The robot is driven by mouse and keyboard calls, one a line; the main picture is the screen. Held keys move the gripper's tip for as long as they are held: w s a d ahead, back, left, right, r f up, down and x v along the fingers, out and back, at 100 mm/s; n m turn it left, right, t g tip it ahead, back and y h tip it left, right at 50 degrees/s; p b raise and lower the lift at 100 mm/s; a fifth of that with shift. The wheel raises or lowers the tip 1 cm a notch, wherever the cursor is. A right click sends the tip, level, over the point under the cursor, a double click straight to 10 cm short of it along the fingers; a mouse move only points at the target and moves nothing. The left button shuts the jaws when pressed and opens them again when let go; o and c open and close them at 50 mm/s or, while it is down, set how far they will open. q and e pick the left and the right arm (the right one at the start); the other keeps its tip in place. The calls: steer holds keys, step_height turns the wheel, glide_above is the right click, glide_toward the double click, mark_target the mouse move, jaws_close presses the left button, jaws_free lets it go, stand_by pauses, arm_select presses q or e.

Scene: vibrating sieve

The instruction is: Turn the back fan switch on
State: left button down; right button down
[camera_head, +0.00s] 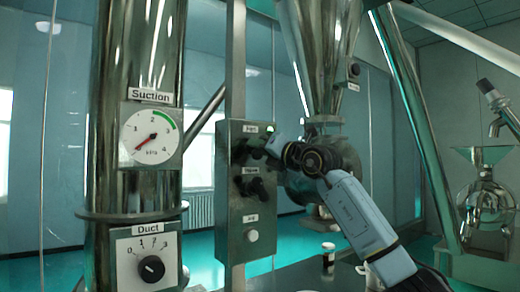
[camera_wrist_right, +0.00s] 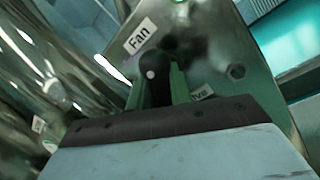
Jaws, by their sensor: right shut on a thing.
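The fan switch is a black knob with a white dot (camera_wrist_right: 154,72) beside the "Fan" label in the right wrist view. It is on the upper part of a metal control panel (camera_head: 236,222) in the head view, where the gripper partly covers it. My right gripper (camera_wrist_right: 153,86) is shut on this knob, with a green finger on each side. In the head view my right gripper (camera_head: 272,147) reaches the panel's top from the right. The knob's on and off marks cannot be read. My left gripper is not in view.
Below the fan switch are a black valve knob (camera_head: 256,187) and a pale button (camera_head: 252,236). Left stands a metal duct with a suction gauge (camera_head: 151,136), needle low, and a duct dial (camera_head: 151,268). A hopper (camera_head: 318,60) is behind my right arm.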

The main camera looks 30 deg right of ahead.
steer(key=shift+r, duration=0.1)
steer(key=c, duration=1.3)
jaws_free()
steer(key=shift+s, duration=0.1)
steer(key=shift+s+d+f, duration=0.1)
steer(key=shift+s+f, duration=0.15)
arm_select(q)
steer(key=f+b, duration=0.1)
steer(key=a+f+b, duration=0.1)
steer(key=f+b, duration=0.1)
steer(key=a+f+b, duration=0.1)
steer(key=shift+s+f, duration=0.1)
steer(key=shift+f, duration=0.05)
arm_select(e)
steer(key=v, duration=1.2)
steer(key=shift+s, duration=0.3)
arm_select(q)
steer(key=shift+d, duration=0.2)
